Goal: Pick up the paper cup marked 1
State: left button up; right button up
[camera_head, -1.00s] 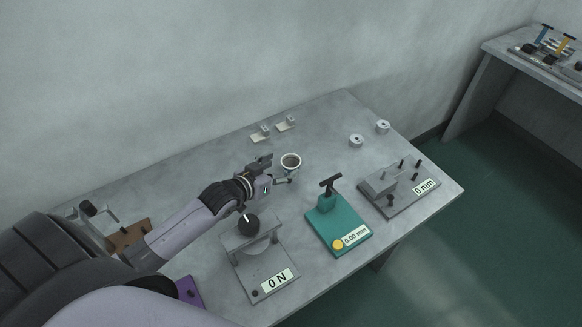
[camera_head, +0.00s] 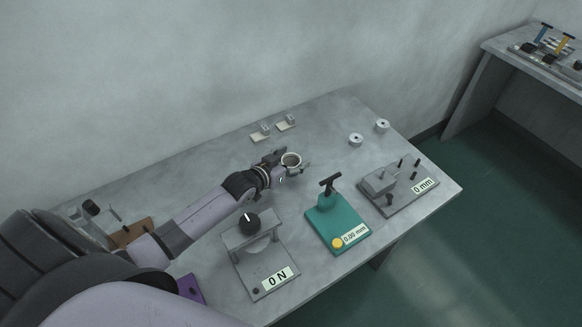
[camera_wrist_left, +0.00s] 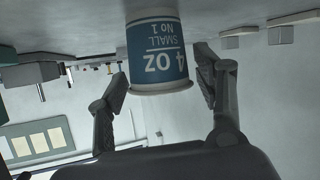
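The paper cup marked 1 (camera_head: 291,160) stands on the grey table in the head view. In the left wrist view the cup (camera_wrist_left: 158,52) shows a blue label reading "4 OZ SMALL No 1", seen upside down. My left gripper (camera_head: 291,163) reaches the cup from the left. In the left wrist view my left gripper (camera_wrist_left: 160,82) is open, with one finger on each side of the cup. My right gripper is not in view.
A grey press marked "0 N" (camera_head: 262,262), a teal gauge (camera_head: 325,222) and a grey device marked "0 mm" (camera_head: 398,190) stand nearer the front. Two small holders (camera_head: 261,134) lie behind the cup. Two round pieces (camera_head: 356,140) lie at the back right.

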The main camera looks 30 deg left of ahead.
pick_arm(q)
jog(key=c, duration=0.7)
jog(key=shift+r, duration=0.1)
